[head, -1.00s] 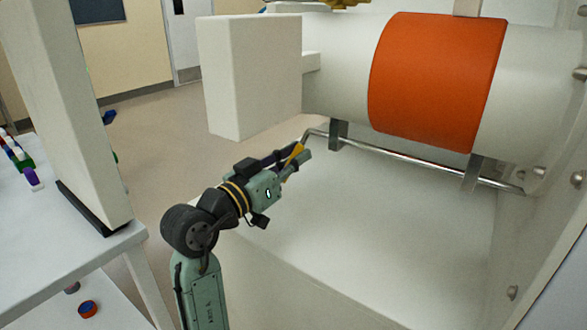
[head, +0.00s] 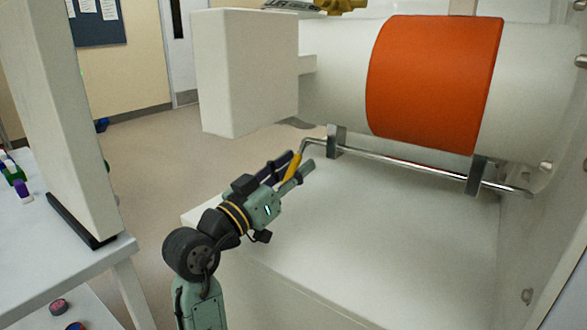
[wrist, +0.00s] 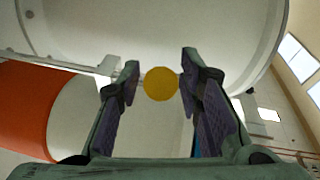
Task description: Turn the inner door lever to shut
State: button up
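The lever is a bent steel rod (head: 400,163) running under a white cylinder with an orange band. Its cranked left end carries a yellow grip (head: 292,169), which slants down and left. My gripper (head: 299,160) is at this yellow grip, with one finger on each side of it. In the wrist view the yellow grip (wrist: 161,84) shows end-on as a round disc between my fingertips (wrist: 160,65). Narrow gaps show on both sides of the disc, so the fingers look open around or just short of it. How deep it sits between them is unclear.
The white cylinder with its orange band (head: 435,85) and a white block (head: 245,75) stand above my gripper. Brackets (head: 475,175) hold the rod. A pale surface (head: 370,225) lies below. A white table (head: 95,262) with small items is at the left.

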jog(key=v, duration=1.2)
jog(key=shift+a, duration=0.15)
